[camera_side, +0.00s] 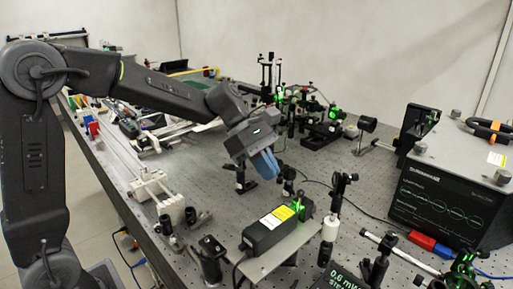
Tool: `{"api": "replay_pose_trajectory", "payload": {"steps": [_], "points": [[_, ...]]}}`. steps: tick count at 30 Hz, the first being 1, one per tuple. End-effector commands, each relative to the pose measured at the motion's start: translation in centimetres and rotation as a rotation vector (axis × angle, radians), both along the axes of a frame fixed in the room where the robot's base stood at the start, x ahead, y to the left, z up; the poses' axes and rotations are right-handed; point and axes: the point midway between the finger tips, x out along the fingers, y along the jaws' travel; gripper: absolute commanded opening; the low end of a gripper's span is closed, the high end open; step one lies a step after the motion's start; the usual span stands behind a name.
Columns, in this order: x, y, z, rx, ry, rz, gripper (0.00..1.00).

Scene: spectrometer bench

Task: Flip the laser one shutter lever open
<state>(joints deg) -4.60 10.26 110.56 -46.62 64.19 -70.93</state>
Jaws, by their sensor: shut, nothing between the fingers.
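My gripper (266,165) reaches in from the upper left over the middle of the bench. Its blue fingers are together and point down, with nothing seen between them. A black box with a yellow and white label (274,226), which looks like a laser, sits on a metal plate at the lower middle, below and in front of the fingers. A green-lit part (305,206) stands at the box's right end. The shutter lever is too small to make out, so I cannot tell its position. I cannot tell whether the fingers touch the small post mount below them.
Optics on posts (338,184) stand right of the black box. A large black instrument (445,200) fills the right side. Green-lit optics (325,125) stand at the back. The perforated bench top (215,170) has some bare room left of the fingers.

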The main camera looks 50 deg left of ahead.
Motion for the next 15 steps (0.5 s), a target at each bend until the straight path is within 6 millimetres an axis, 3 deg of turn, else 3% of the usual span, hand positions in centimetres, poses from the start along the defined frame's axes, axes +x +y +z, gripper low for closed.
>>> {"api": "replay_pose_trajectory", "payload": {"steps": [2,7,15], "points": [[0.1,-1.1,-1.3,0.0,0.005,-0.004,0.0],[0.5,-3.5,-1.2,0.0,-0.001,-0.003,0.0],[0.7,-4.8,-1.2,0.001,-0.003,0.001,0.0]]}}
